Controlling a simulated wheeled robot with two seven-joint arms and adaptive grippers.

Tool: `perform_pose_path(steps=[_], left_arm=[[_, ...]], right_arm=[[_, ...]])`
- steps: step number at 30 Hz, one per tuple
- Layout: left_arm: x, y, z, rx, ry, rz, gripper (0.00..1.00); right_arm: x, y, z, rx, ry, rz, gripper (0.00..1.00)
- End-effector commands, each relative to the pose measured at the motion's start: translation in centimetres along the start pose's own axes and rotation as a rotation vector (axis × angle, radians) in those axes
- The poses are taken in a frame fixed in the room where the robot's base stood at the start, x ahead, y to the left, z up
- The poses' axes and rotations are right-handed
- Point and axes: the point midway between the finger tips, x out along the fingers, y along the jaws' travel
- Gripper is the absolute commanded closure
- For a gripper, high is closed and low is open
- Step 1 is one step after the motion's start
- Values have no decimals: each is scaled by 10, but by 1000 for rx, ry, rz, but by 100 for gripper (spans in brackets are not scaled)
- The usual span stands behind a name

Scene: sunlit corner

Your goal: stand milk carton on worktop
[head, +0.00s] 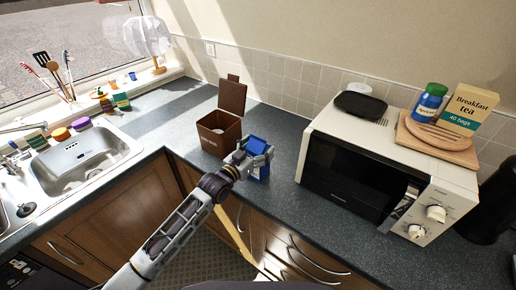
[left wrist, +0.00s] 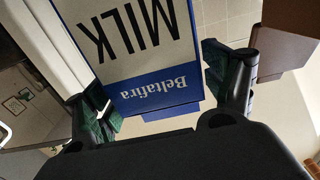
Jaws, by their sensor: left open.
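The blue and white milk carton (head: 259,173) looks upright at the worktop (head: 280,205), between the brown box and the microwave. Its base is hard to make out, so I cannot tell whether it rests on the surface. My left gripper (head: 256,156) is open, with a finger on each side of the carton's upper part. In the left wrist view the carton (left wrist: 150,50) fills the space between the dark green finger pads (left wrist: 160,95), its lettering upside down in the picture. I cannot tell whether the pads touch it. My right gripper is not in view.
A brown lidded box (head: 214,136) stands open just left of the carton. A white microwave (head: 310,140) stands close on the right, with a board (head: 470,158), jar and tea box on top. The sink (head: 85,160) is far left. Clear worktop lies between sink and box.

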Motion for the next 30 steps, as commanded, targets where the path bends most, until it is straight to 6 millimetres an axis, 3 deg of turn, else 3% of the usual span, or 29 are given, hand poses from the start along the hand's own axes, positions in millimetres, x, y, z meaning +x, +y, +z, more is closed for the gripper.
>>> perform_pose_path(steps=[11, 30], left_arm=[[-19, -1, -1, 0, 0, -1, 16], [-83, -1, 0, 1, -1, -1, 16]], right_arm=[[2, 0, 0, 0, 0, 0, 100], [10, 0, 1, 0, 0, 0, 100]])
